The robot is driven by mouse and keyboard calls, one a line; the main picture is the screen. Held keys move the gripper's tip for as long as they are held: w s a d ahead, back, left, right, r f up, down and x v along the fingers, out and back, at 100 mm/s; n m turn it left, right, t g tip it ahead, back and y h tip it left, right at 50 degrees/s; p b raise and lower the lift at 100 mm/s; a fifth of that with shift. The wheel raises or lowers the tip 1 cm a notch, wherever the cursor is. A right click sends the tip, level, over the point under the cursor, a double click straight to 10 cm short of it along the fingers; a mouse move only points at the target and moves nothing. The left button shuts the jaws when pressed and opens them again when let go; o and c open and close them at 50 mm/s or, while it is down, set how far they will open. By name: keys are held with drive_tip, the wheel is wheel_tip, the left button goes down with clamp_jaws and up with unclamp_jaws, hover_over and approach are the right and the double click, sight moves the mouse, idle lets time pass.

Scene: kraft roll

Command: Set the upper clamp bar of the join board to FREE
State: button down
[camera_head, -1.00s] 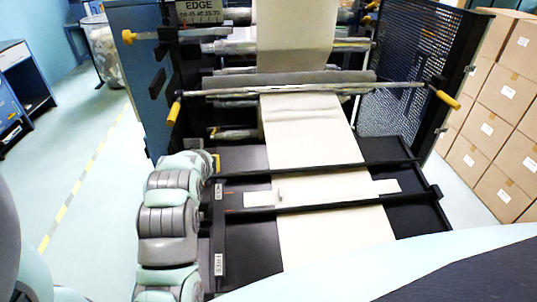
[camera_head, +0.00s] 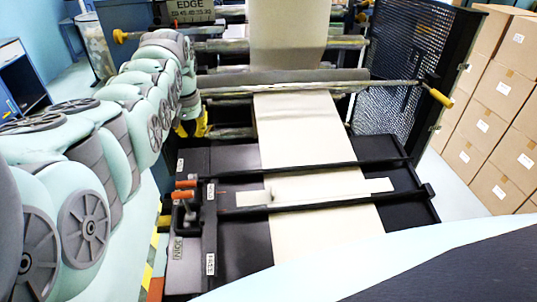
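The join board (camera_head: 233,240) is a dark panel with a pale paper web running over it. Its upper clamp bar (camera_head: 345,169) is a thin black bar lying across the web. The lower bar (camera_head: 335,199) crosses below it, with a white strip (camera_head: 375,186) between. Two orange-red lever ends (camera_head: 185,184) show at the board's left side. A FREE label (camera_head: 210,264) stands at the lower left; other small labels are hard to read. Yellow parts at my arm's end, seemingly my gripper (camera_head: 196,128), are above the board's upper left corner, apart from the levers. Their opening is not clear.
Rollers and a grey bar with a yellow handle (camera_head: 441,97) stand behind the board. A dark mesh guard (camera_head: 405,60) is at the right, with stacked cartons (camera_head: 488,125) beyond. A pale surface (camera_head: 400,270) fills the lower right.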

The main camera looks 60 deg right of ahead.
sight(189, 182)
drive_tip(key=s+a+r+g+y, duration=0.1)
drive_tip(key=a+r+g+y, duration=0.15)
drive_tip(key=r, duration=0.35)
drive_tip(key=s+a+f+p, duration=0.3)
drive_tip(key=a+f, duration=0.1)
drive_tip(key=f, duration=0.8)
drive_tip(key=shift+s+f+n+h, duration=0.2)
drive_tip(key=shift+n+h, duration=0.1)
drive_tip(key=shift+h, duration=0.05)
drive_tip(key=shift+a+r+t+p, duration=0.15)
drive_tip(key=shift+t+p, duration=0.1)
drive_tip(key=shift+p, duration=0.4)
drive_tip(key=t+h+p, duration=0.1)
drive_tip(key=p, duration=0.3)
drive_tip(key=s+a+f+h+p, duration=0.1)
drive_tip(key=p, duration=0.3)
drive_tip(key=shift+a+f+t, duration=0.15)
drive_tip(key=shift+a+t, duration=0.1)
drive_tip(key=shift+t, duration=0.15)
drive_tip(key=shift+s+a+f+t+h+p, duration=0.1)
drive_tip(key=shift+s+f+t+h+p, duration=0.1)
drive_tip(key=shift+f+t+h+p, duration=0.35)
